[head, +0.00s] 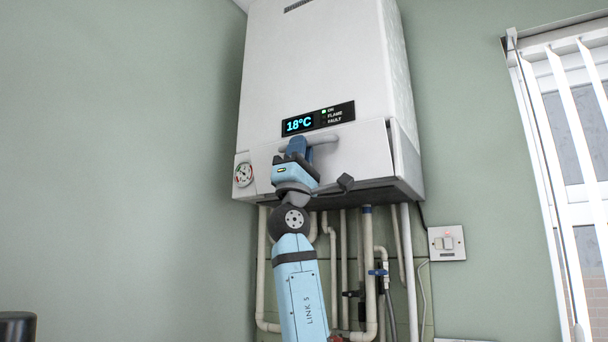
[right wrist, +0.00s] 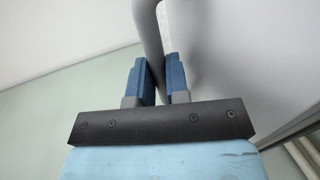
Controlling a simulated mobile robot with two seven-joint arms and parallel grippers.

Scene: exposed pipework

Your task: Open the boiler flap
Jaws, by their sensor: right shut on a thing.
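The white boiler (head: 320,60) hangs on the wall in the head view. Its flap (head: 360,152) is the pale panel below the display, with a curved bar handle (head: 325,139) along its upper part. A dark gap shows along the flap's right edge. My right gripper (head: 298,147) is at the left part of the handle, with its blue fingers shut on it. In the right wrist view the grey handle (right wrist: 150,35) runs down between the two fingers (right wrist: 158,80). The fingers hide part of the handle. My left gripper is in neither view.
A display (head: 318,119) reading 18°C sits just above the flap, and a round gauge (head: 243,174) is at its left. Several pipes (head: 368,270) with valves run below the boiler. A wall switch (head: 446,243) and a window with blinds (head: 570,130) are at the right.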

